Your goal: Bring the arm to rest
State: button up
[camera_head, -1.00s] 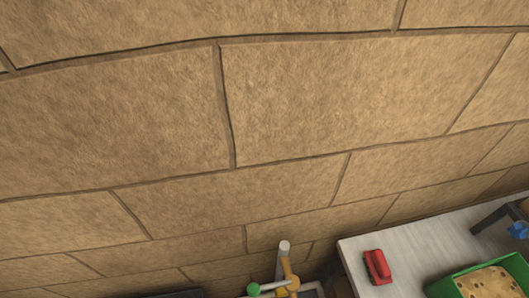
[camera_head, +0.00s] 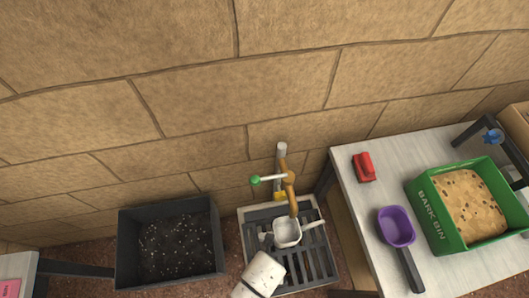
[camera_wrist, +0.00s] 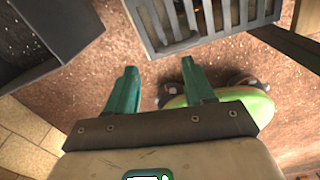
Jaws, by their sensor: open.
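My gripper (camera_wrist: 158,66) shows in the wrist view with its two teal fingers apart and nothing between them. It points over brown floor (camera_wrist: 95,90), just short of a grey slatted grate (camera_wrist: 205,15). In the head view a white part of my arm (camera_head: 262,272) reaches in from the bottom edge, in front of the same grate (camera_head: 318,262). My gripper's fingers cannot be made out in the head view.
A black bin (camera_head: 122,250) of dark speckled soil stands left of the grate. A tap (camera_head: 290,180) rises behind the grate.

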jog(key=w+d+r+m+p, duration=0.35)
jog(key=d+r+m, duration=0.95)
jog(key=m, duration=0.6)
jog(key=s+d+r+m+t+p, duration=0.1)
jog(key=s+d+r+m+p, duration=0.1)
jog(key=d+r+m, duration=0.9)
jog(key=s+d+m, duration=0.1)
jog(key=d+m, duration=0.2)
jog(key=m, duration=0.2)
jog(key=shift+s+m, duration=0.15)
jog(key=shift+m, duration=0.25)
